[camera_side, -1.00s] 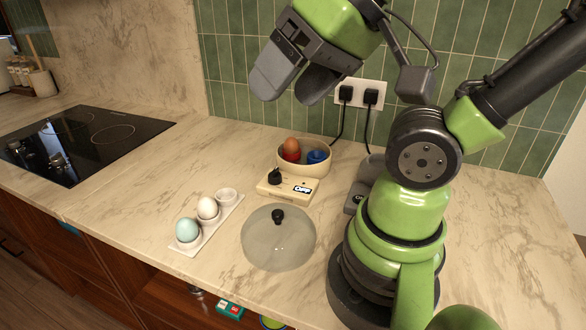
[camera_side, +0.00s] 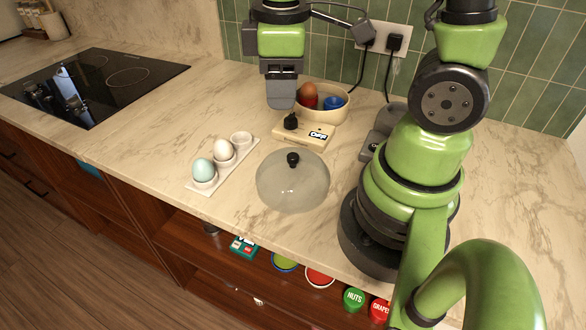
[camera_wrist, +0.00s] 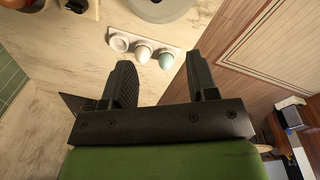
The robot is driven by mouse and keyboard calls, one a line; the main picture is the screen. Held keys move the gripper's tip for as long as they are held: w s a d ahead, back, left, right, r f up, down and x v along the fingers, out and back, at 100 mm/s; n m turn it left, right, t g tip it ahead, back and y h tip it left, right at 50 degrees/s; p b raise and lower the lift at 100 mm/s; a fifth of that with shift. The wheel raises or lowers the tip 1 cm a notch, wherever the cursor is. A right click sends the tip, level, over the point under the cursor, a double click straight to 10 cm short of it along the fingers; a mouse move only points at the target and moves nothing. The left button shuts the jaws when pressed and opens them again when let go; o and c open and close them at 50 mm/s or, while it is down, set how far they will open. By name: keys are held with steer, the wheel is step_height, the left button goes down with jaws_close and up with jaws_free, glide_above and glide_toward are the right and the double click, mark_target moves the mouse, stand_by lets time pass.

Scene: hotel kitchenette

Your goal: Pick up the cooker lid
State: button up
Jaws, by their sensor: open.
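The cooker lid (camera_side: 270,185) is a clear glass dome with a black knob. It lies on the counter in front of the cooker, and part of it shows at the top edge of the wrist view (camera_wrist: 160,12). The egg cooker (camera_side: 318,146) is cream with a black dial and an OFF label. Its round bowl holds a brown egg in a red cup and a blue cup. My gripper (camera_side: 282,100) points down above the counter, in line with the back left of the cooker in the side view. In the wrist view its two fingers (camera_wrist: 163,85) are apart with nothing between them.
A white egg tray (camera_side: 231,169) left of the lid holds a pale blue egg, a white egg and an empty cup. A black hob (camera_side: 125,95) lies at the left. Wall plugs and cables are behind the cooker. The counter's front edge runs close to the lid.

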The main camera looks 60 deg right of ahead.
mark_target(293, 155)
steer(key=shift+s+d+f+n+g+h, duration=0.15)
steer(key=shift+d+f+n+g, duration=0.3)
steer(key=shift+f, duration=1.95)
steer(key=shift+s+d+f+n+g+h, duration=0.15)
steer(key=shift+f+n, duration=0.55)
steer(key=shift+f, duration=1.75)
steer(key=shift+s+d+f+n+g, duration=0.1)
steer(key=shift+d+f+n+g, duration=0.4)
steer(key=shift+f, duration=1.9)
steer(key=shift+a, duration=0.15)
jaws_close()
steer(key=shift+r, duration=0.15)
